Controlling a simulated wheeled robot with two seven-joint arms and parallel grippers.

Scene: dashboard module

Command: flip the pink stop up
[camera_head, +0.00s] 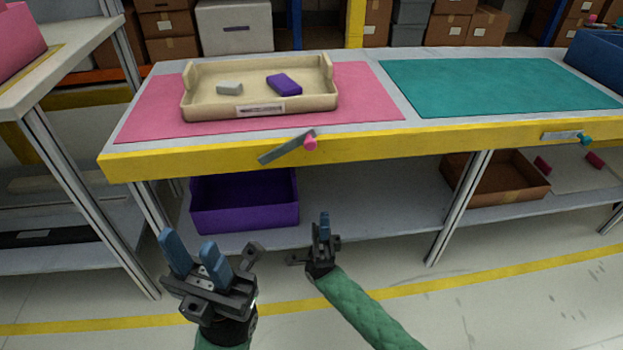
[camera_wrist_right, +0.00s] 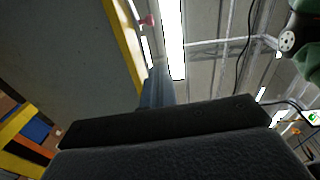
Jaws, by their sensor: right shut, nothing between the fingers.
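The pink stop is a grey metal bar (camera_head: 285,148) with a pink knob (camera_head: 310,143) near its right end, on the yellow front edge of the table. The bar is tilted, its left end low and its right end reaching up to the table top. The knob also shows in the right wrist view (camera_wrist_right: 148,20). My right gripper (camera_head: 324,222) is shut and empty, below and in front of the knob, apart from it. Its blue fingers show in the right wrist view (camera_wrist_right: 158,88). My left gripper (camera_head: 194,256) is open and empty, lower left of the stop.
A beige tray (camera_head: 210,108) with a grey block and a purple block sits on the pink mat (camera_head: 370,95). A teal mat (camera_head: 490,85) and a teal-knobbed stop (camera_head: 584,139) are to the right. A purple bin (camera_head: 245,208) stands on the lower shelf.

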